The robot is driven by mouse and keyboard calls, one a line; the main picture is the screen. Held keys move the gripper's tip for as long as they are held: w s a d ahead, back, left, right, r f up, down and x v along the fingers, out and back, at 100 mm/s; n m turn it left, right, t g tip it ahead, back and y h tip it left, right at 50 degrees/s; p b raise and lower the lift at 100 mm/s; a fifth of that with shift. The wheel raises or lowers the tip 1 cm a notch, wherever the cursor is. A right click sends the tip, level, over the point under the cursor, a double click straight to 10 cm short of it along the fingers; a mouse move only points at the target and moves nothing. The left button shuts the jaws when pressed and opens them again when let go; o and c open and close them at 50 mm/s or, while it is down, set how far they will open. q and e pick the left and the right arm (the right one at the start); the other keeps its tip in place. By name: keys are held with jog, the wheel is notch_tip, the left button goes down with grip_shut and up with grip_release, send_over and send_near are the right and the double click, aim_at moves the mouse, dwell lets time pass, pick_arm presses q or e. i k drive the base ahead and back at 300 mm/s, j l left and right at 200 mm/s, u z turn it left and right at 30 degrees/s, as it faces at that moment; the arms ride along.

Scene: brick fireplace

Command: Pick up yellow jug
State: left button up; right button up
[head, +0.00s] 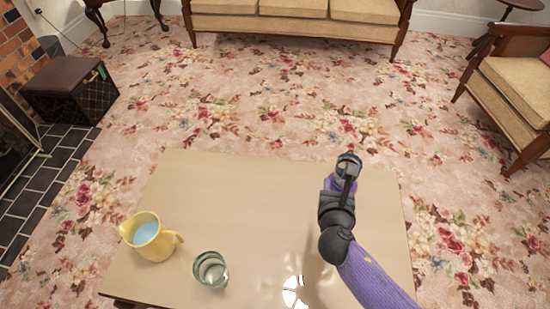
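The yellow jug (153,246) stands upright at the left front of the low table, with something light blue showing inside its mouth. Its handle points right. My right gripper (348,163) is over the far right part of the table, well to the right of the jug and apart from it. A purple patch shows at the gripper, and I cannot tell whether its fingers are open or shut. My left gripper is not in view.
A clear glass (210,269) stands on the table (240,190) just right of the jug. The table's middle is clear. Beyond are a sofa (290,22), an armchair (515,85), a dark box seat (70,90) and open carpet.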

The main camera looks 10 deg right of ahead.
aim_at(153, 241)
jog(key=u, duration=1.05)
jog(key=z, duration=1.95)
jog(key=u, duration=1.95)
